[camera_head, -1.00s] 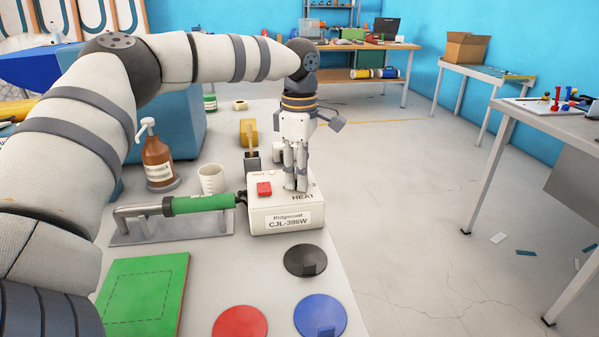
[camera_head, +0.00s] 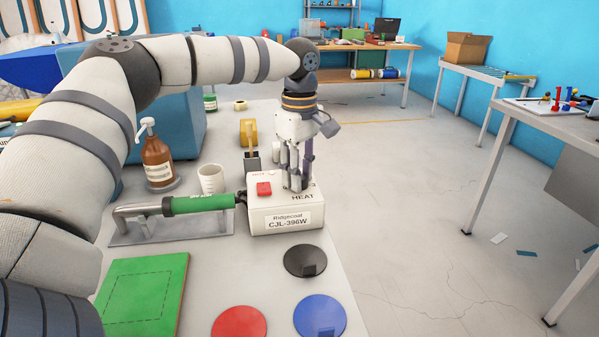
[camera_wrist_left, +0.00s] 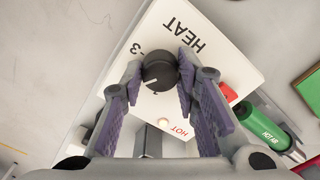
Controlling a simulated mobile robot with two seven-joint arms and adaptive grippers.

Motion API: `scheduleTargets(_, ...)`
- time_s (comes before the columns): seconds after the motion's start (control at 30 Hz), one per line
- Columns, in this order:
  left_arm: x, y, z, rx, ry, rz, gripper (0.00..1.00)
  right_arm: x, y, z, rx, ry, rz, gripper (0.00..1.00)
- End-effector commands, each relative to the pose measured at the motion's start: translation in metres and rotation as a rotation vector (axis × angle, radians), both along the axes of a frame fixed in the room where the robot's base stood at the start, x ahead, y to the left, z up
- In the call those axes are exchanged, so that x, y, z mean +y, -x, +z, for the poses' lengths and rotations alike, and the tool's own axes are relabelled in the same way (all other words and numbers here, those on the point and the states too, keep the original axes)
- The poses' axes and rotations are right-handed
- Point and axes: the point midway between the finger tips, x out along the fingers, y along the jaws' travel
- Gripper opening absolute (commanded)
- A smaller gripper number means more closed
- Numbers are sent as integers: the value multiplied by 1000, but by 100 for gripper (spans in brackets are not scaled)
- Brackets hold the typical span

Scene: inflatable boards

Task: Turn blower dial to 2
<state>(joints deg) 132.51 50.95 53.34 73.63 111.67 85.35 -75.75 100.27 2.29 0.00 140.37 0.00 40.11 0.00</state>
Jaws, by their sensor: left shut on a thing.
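The blower box (camera_head: 285,218) is off-white, labelled "HEAT" and "Ridgecoat CJL-396W", and stands on the bench. It also shows in the left wrist view (camera_wrist_left: 210,20). Its black dial (camera_wrist_left: 160,68) has a white pointer line, which points to the lower left in the wrist view. A "3" mark shows beside the dial; the other numbers are hard to read or hidden. My left gripper (camera_head: 297,186) reaches down onto the box top. In the wrist view, its fingertips (camera_wrist_left: 164,76) are shut on both sides of the dial. The right gripper is not in view.
A red switch (camera_head: 264,189) is on the box, left of the fingers. A green-handled hot-air tool (camera_head: 200,204) rests on a metal stand to the left. Coloured discs lie in front.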

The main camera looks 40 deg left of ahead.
Motion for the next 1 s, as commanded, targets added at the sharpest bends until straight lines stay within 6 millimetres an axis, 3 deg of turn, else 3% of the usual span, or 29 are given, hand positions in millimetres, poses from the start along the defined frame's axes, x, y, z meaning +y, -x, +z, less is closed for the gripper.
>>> scheduleTargets(0.27,0,1,-2,6,1,0,1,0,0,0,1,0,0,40)
scheduleTargets(0.3,0,1,-2,6,1,0,35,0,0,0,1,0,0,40)
scheduleTargets(0.37,0,1,-2,5,0,0,49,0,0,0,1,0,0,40)
scheduleTargets(0.73,0,-1,8,-1,0,1,49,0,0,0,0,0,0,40)
scheduleTargets(1.0,-1,-1,78,-2,0,2,49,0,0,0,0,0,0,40)
